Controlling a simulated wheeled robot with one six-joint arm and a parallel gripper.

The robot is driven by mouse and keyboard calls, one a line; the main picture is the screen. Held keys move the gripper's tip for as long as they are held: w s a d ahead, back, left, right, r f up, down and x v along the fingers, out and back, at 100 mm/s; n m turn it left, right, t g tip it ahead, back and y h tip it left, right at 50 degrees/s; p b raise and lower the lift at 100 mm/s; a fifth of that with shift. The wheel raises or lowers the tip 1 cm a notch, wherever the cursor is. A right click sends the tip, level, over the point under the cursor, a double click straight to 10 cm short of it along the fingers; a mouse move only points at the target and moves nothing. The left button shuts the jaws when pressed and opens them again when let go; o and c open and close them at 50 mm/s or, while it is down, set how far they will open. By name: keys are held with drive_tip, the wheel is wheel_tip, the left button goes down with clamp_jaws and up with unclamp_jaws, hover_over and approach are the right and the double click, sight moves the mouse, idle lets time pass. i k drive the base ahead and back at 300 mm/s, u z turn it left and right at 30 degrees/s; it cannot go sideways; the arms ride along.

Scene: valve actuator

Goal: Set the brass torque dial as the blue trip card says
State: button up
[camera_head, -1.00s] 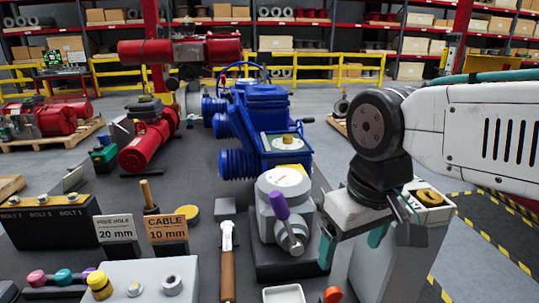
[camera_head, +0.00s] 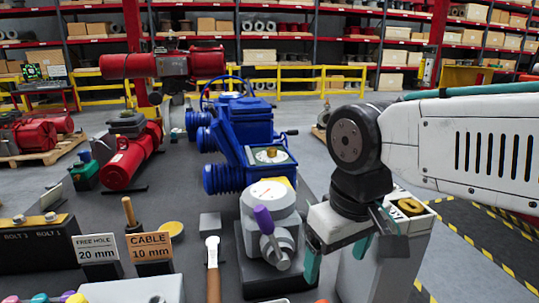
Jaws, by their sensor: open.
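A blue valve actuator (camera_head: 242,130) stands on the dark bench at the middle. A small brass knob (camera_head: 272,154), which looks like the torque dial, sits on a pale plate in the open top of its near housing. Its scale is too small to read. I cannot make out a blue trip card. My gripper (camera_head: 337,254) hangs to the right of and nearer than the dial, pointing down with its teal fingers apart and nothing seen between them. It is clear of the dial, beside a grey unit with a purple-handled lever (camera_head: 266,222).
A white-headed tool with a wooden handle (camera_head: 213,268) lies left of the grey unit. Signs read "FREE HOLE 20 mm" (camera_head: 97,249) and "CABLE 10 mm" (camera_head: 150,247). A red actuator (camera_head: 132,155) stands behind left. A pale box with a brass part (camera_head: 405,222) stands right of my gripper.

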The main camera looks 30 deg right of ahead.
sight(272, 153)
drive_tip(key=k, duration=0.5)
drive_tip(key=z, duration=2.2)
drive_tip(key=i, duration=3.05)
drive_tip(key=u, duration=3.2)
